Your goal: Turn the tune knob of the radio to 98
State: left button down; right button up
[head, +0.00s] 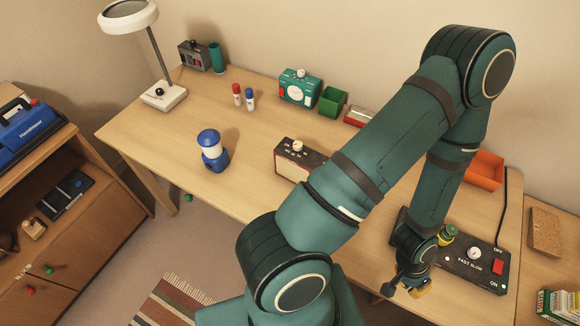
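A red box with a cream front (292,164) and a pale knob (297,145) on top stands at the middle of the desk, partly behind my arm; it looks like the radio. Its scale is too small to read. My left gripper (403,291) hangs low at the right, near the desk's front edge and left of a black control box. Its fingers look apart, with nothing clearly between them. It is well to the right of the radio and not touching it. My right gripper is not in view.
The black box (462,265) has a dial and red switch. The desk's left front is mostly clear.

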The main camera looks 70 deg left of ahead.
aim_at(297, 145)
jog(key=u, duration=2.15)
